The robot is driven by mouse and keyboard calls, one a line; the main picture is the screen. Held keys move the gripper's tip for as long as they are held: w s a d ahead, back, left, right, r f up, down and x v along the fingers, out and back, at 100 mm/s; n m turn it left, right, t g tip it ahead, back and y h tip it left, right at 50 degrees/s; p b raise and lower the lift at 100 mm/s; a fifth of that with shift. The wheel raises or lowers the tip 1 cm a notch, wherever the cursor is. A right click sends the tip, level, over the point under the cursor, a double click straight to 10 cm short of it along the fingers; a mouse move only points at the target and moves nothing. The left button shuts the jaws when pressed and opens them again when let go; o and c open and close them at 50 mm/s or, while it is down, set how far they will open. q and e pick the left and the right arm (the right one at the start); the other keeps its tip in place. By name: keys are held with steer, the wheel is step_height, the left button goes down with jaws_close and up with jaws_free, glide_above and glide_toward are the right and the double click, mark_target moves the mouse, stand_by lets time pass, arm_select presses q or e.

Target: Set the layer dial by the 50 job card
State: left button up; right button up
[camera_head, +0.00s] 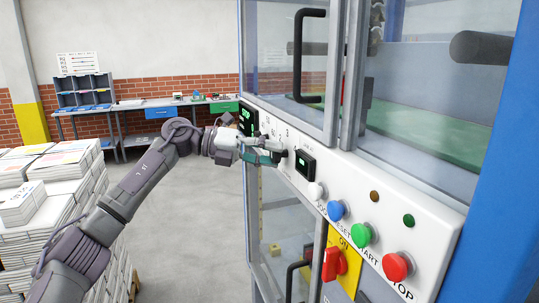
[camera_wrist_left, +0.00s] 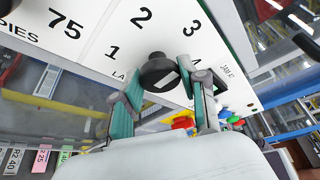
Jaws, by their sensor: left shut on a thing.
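The layer dial (camera_wrist_left: 157,70) is a black knob on the white control panel, with the figures 1, 2 and 3 printed around it in the left wrist view. A white mark shows on the knob, but I cannot tell which figure it points to. My left gripper (camera_head: 275,152) reaches the panel from the left in the head view. In the left wrist view its teal fingers (camera_wrist_left: 160,82) are shut on the dial, one on each side. They partly hide the lettering under the dial. I cannot make out the 50 job card. My right gripper is not in view.
The panel also carries a green-lit display (camera_head: 247,118), a smaller display (camera_head: 305,163), a blue button (camera_head: 337,210), a green button (camera_head: 362,234), a red button (camera_head: 397,266) and a red switch (camera_head: 333,263). Newspaper stacks (camera_head: 60,180) stand at left. A workbench (camera_head: 150,105) stands behind.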

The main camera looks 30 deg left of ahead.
arm_select(q)
steer(key=m+y, duration=0.1)
steer(key=m, duration=0.1)
steer(key=m+t+y+b, duration=0.1)
steer(key=m, duration=0.1)
steer(key=shift+s+d+f+y, duration=0.1)
steer(key=shift+y, duration=0.2)
steer(key=m+y+b, duration=0.1)
steer(key=m, duration=0.1)
steer(key=m+t+y+b, duration=0.1)
steer(key=m, duration=0.1)
steer(key=shift+t, duration=0.3)
steer(key=shift+m+y, duration=0.3)
steer(key=o, duration=1.1)
steer(key=v, duration=1.2)
